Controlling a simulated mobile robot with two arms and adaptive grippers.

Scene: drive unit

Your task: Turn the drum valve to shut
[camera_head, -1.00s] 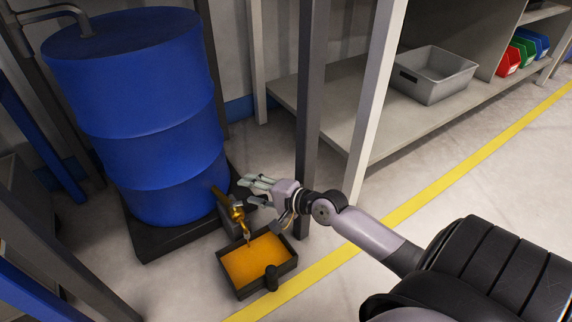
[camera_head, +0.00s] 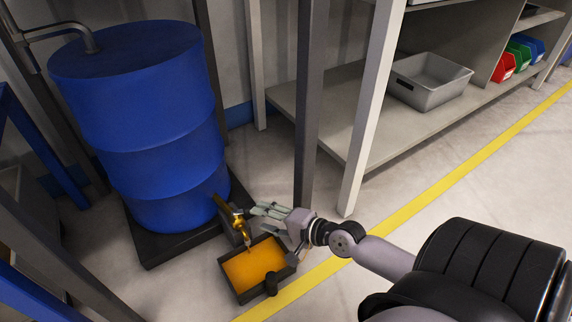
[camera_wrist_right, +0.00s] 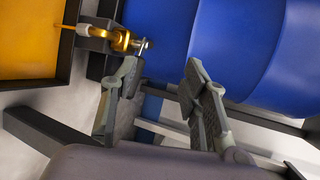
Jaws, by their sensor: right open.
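The blue drum (camera_head: 150,130) stands on a dark pallet (camera_head: 185,243) at the left of the head view. A brass valve (camera_head: 238,218) sticks out low on its right side, and an orange stream runs from it into a dark tray of orange liquid (camera_head: 257,268). My right gripper (camera_head: 262,212) is open and empty, just right of the valve. In the right wrist view, the valve (camera_wrist_right: 122,38) shows beyond the left finger of the open gripper (camera_wrist_right: 155,75), with the drum (camera_wrist_right: 200,35) behind. Whether a finger touches the valve handle I cannot tell. My left gripper is out of view.
A dark upright post (camera_head: 308,110) and a pale post (camera_head: 368,115) stand behind my right arm. A shelf (camera_head: 340,120) carries a grey bin (camera_head: 430,80) and small coloured bins. A yellow line (camera_head: 440,190) crosses the clear floor.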

